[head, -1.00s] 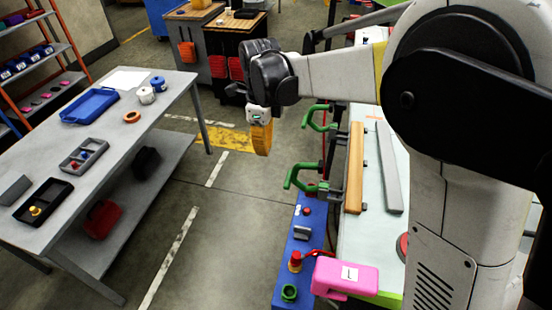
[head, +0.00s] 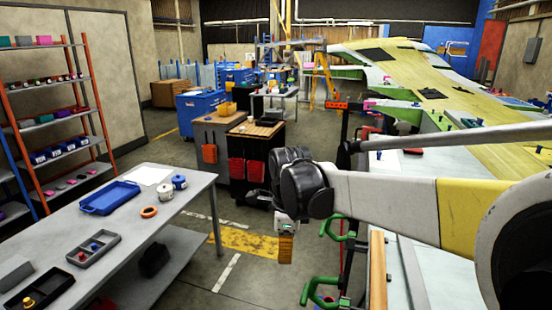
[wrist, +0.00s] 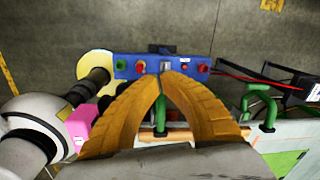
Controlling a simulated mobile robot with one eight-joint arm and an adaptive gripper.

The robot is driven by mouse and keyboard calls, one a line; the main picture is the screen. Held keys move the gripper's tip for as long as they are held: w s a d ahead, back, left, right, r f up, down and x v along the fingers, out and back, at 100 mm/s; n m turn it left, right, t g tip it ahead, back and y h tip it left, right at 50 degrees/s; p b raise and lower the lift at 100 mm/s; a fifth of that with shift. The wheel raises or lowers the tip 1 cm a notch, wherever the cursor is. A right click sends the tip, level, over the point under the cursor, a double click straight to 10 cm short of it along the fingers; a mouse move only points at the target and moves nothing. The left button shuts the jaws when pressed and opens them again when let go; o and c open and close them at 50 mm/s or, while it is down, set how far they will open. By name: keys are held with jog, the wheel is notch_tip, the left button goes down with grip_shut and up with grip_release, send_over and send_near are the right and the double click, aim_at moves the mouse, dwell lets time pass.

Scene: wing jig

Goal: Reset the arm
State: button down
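My gripper (head: 286,249) hangs fingers down at the end of my raised arm, over open floor between the grey table and the jig side. In the wrist view my gripper (wrist: 163,75) has its two yellow-orange fingers arched together, with the tips meeting or almost meeting. Nothing is held between them. My arm reaches from the right of the head view to the gripper.
The grey table (head: 195,192) stands left, with a blue tray (head: 110,198). Green clamps (head: 322,291) line the jig's edge near my arm. The wrist view shows a blue control panel (wrist: 205,67) and a pink box (wrist: 78,127). A yellow-green wing (head: 400,62) stretches behind.

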jog(key=s+d+f+n+t+b, duration=0.2)
jog(key=s+d+f+n+b, duration=0.1)
jog(key=s+d+n+b, duration=0.1)
jog(key=s+d+f+n+t+b, duration=0.2)
jog(key=s+d+f+n+b, duration=0.1)
jog(key=s+d+n, duration=0.4)
jog(key=s+d+f+n+t+b, duration=0.2)
jog(key=s+d+f+n+b, duration=0.2)
jog(key=s+d+f+n, duration=0.1)
jog(key=shift+s+d+n+b, duration=0.15)
jog(key=shift+s+d+n, duration=0.1)
jog(key=shift+s+n, duration=0.4)
jog(key=shift+s+d+n+b, duration=0.2)
jog(key=shift+s+n, duration=0.15)
jog(key=shift+s, duration=0.5)
jog(key=shift+s+d+f+n, duration=0.15)
jog(key=shift+s+f+n, duration=0.05)
jog(key=shift+n, duration=0.2)
